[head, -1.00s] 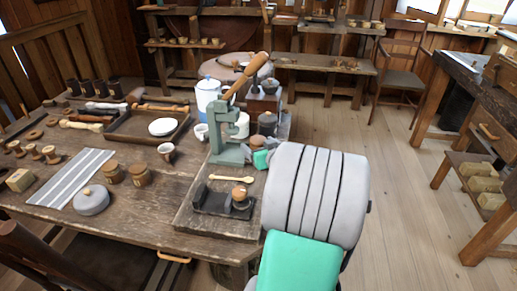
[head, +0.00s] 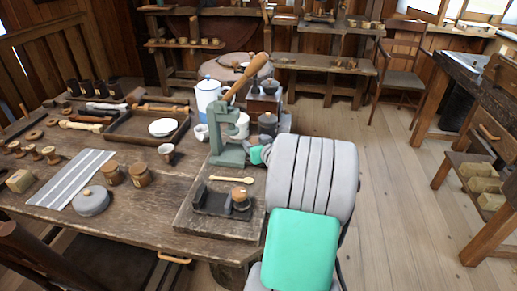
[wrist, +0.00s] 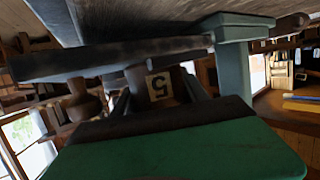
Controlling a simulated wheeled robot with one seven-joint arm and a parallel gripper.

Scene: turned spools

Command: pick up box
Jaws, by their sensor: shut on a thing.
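My gripper (wrist: 158,94) is shut on a dark brown box (wrist: 140,78) with a cream label reading 5, seen between the fingers in the wrist view. The label appears upside down there. In the head view, the end of my arm is beside the green lever press, right of its column, and the held box cannot be made out. A small pale wooden box (head: 20,180) with a mark on its face stands at the left edge of the table.
The green lever press (head: 227,140) stands close to my gripper, on a wooden board (head: 215,222) with a spoon (head: 230,179) and a dark holder. Open floor lies right.

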